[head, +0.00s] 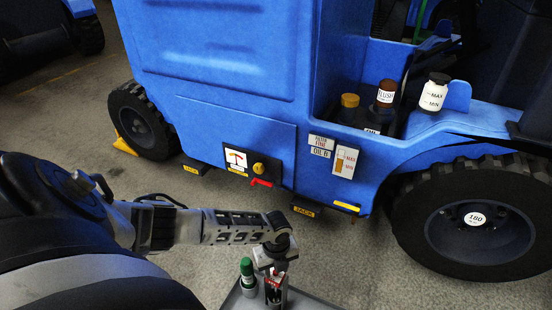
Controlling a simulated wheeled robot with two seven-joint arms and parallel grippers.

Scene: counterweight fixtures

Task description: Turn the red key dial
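A red key-like handle (261,182) sticks out at the lower edge of a small dark panel (248,177) on the blue vehicle's side. A round yellow knob (259,168) sits just above it. My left gripper (274,283) points down over a grey tray (236,299) at the bottom of the view, well below and apart from the red handle. A small red and white thing (275,284) shows at its fingers; I cannot tell whether they grip it. My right gripper is not in view.
A green-capped bottle (247,272) stands in the tray beside my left gripper. The blue vehicle (215,100) fills the middle, with a large wheel (478,220) at right and bottles on its ledge (386,93). A yellow wheel chock (125,145) lies at left.

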